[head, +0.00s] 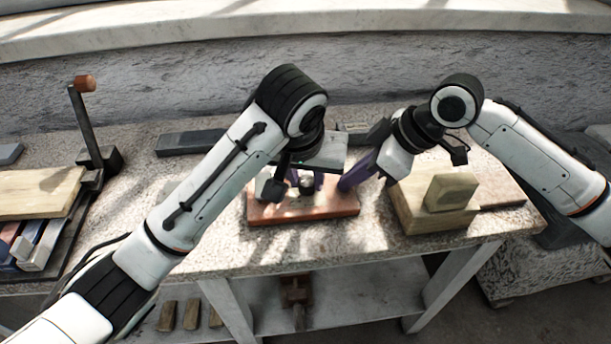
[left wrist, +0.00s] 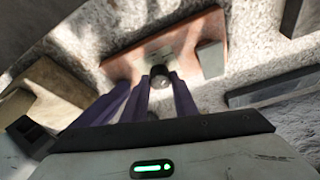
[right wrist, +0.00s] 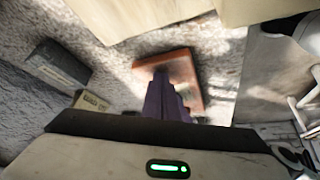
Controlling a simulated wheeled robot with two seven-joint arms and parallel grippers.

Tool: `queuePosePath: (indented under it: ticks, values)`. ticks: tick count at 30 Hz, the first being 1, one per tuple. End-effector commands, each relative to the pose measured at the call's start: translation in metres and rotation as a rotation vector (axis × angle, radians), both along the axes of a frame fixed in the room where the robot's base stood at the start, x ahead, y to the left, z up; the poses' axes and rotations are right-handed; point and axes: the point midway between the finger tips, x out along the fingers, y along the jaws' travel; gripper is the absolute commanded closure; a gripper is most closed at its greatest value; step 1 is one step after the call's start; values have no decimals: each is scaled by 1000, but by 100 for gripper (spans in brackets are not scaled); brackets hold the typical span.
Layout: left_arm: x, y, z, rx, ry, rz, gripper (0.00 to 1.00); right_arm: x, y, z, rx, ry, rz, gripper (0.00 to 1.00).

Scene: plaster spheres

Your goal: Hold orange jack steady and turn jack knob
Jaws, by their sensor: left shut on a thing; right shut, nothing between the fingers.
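The orange jack (head: 335,207) lies flat on the stone-topped bench, a reddish-orange plate with a dark round knob (head: 306,186) standing on it. In the left wrist view the knob (left wrist: 160,77) sits between the purple fingertips of my left gripper (left wrist: 160,85), which is shut on it from above. A pale block (left wrist: 211,60) stands on the plate near one end. My right gripper (head: 344,186) is shut and empty, its purple fingertips at the plate's right end. In the right wrist view these fingers cover part of the plate (right wrist: 180,68); whether they touch it is unclear.
A wooden block (head: 425,212) with a smaller block on it stands just right of the jack. A dark flat bar (head: 190,142) lies behind to the left. A crank with an orange handle (head: 85,84) and a wooden board (head: 40,192) are at far left. A shelf runs below.

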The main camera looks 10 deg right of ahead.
Motion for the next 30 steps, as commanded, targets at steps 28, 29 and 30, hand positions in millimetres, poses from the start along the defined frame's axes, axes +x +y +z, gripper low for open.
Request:
queuePosePath:
  ticks: [28,29,30]
  values:
    - [-1,-1,0,-1,0,47,55,-2,-3,-8,-12,14,-3,100]
    - [-1,-1,0,0,0,48,55,-2,-3,-8,-11,15,-3,100]
    - [0,-1,0,0,0,48,55,-2,-3,-8,-11,15,-3,100]
